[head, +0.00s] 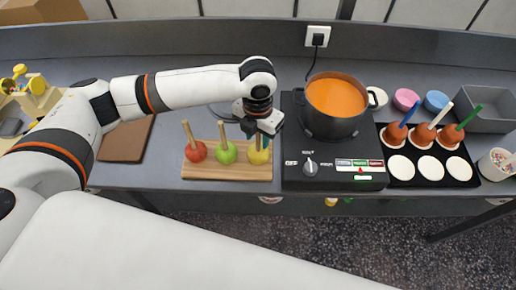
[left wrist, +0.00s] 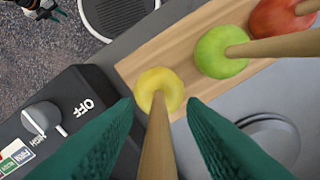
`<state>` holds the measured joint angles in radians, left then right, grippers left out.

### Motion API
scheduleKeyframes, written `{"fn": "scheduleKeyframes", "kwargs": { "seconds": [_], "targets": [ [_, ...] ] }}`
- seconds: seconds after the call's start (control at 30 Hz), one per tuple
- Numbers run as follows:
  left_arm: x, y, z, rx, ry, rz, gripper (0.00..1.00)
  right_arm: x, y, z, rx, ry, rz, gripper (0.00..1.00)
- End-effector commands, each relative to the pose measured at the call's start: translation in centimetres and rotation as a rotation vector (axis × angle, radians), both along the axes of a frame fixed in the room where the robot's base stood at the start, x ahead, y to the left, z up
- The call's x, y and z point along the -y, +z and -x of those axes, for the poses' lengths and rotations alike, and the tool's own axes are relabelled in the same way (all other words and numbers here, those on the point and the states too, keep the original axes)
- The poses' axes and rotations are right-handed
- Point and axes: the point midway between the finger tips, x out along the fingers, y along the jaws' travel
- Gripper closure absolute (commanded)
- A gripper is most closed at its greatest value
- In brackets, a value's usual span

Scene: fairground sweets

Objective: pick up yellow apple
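The yellow apple (head: 258,157) stands at the right end of a wooden board (head: 228,173), its stick pointing up. It also shows in the left wrist view (left wrist: 159,88), with its wooden stick (left wrist: 158,140) rising toward the camera. My left gripper (head: 262,128) is above the apple, tilted down. Its two green fingers (left wrist: 160,125) are apart, one on each side of the stick; I cannot tell whether either touches it. What seems to be my right gripper (left wrist: 45,12) shows small at the top left of the left wrist view, away from the apple; its opening is unclear.
A green apple (head: 228,153) and a red apple (head: 196,152) with sticks share the board. Right of it is a black cooker (head: 290,165) with a pot (head: 335,124) of orange liquid. A black tray (head: 400,172) holds coated apples. A brown board (head: 125,142) lies left.

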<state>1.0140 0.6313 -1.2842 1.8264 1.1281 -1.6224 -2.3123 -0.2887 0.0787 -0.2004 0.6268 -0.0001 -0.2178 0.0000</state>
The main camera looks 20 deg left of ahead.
Motion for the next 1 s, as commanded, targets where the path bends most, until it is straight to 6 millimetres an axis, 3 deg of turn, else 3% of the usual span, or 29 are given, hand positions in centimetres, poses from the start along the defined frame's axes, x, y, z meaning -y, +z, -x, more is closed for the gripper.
{"fn": "scheduleKeyframes", "kwargs": {
  "seconds": [0.27,0.5,0.83,1.0],
  "targets": [
    [0.1,-0.4,0.0,0.001,-0.001,0.001,0.62,0.1,-0.1,1.7,-0.026,0.000,0.003,0.64],
    [0.1,-0.4,0.0,0.001,-0.001,0.001,1.00,0.2,-0.1,1.7,-0.027,0.001,0.004,0.64],
    [0.1,0.0,-0.1,0.003,-0.001,0.002,1.00,0.2,-0.2,1.4,-0.022,0.000,0.004,0.64],
    [0.1,2.4,-0.1,0.007,-0.003,0.002,1.00,0.2,-0.8,1.3,-0.021,0.000,0.003,0.64]
  ]
}}
